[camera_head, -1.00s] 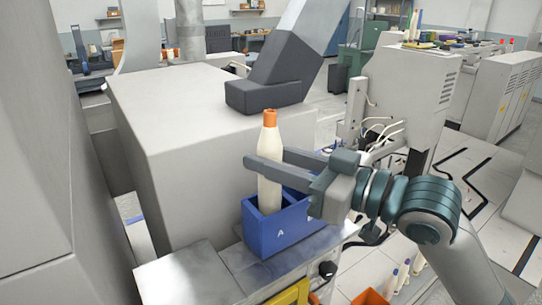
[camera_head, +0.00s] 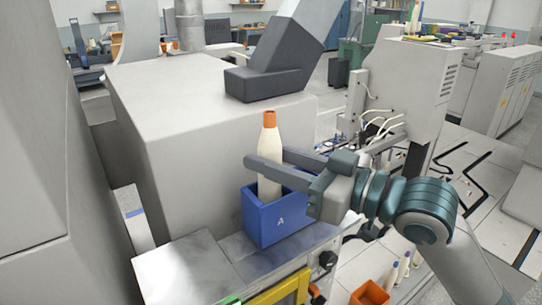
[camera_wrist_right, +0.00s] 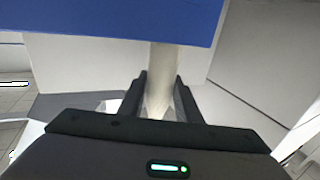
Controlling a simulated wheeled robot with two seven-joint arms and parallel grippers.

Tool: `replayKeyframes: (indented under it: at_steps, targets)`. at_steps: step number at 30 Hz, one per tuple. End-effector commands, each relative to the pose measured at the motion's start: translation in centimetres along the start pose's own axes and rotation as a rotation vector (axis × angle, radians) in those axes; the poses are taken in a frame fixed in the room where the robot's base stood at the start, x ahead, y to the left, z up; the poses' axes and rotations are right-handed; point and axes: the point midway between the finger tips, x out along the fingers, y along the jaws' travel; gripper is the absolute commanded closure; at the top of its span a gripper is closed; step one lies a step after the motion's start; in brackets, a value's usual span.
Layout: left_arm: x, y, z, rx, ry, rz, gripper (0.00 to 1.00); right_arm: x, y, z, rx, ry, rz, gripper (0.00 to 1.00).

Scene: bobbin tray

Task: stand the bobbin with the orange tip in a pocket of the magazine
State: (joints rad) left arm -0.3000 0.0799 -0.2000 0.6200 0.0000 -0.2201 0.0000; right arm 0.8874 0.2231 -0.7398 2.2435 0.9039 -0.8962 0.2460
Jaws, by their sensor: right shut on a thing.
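The bobbin with the orange tip (camera_head: 269,133) is a cream, bottle-shaped bobbin, upright in the head view. My right gripper (camera_head: 268,163) is shut on its body, with one finger on each side. The bobbin's lower part is inside the front pocket, marked A, of the blue magazine (camera_head: 279,224). The walls hide its foot, so I cannot tell whether it touches the floor. In the right wrist view, the pale bobbin (camera_wrist_right: 163,75) lies between the dark fingers (camera_wrist_right: 160,100), with the blue magazine (camera_wrist_right: 120,18) across the top. My left gripper is not in view.
The magazine stands on a metal ledge (camera_head: 185,275) beside a large grey machine housing (camera_head: 190,110). A dark grey block (camera_head: 265,84) hangs over the housing, behind the bobbin. An orange bin (camera_head: 370,293) and several pale bobbins stand low at the right.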

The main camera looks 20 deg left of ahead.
Motion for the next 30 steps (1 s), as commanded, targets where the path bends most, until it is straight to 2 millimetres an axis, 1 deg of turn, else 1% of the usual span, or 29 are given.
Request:
replayKeyframes:
  at_steps: [12, 29, 30]
  targets:
    - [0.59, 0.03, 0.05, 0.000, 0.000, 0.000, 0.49, -0.01, 0.00, 1.05, 0.000, 0.000, 0.000, 0.93]
    - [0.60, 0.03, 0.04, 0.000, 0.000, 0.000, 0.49, -0.01, 0.01, 1.10, 0.000, 0.000, 0.000, 0.93]
    - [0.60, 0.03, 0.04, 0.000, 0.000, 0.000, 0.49, -0.01, 0.01, 1.10, 0.000, 0.000, 0.000, 0.60]
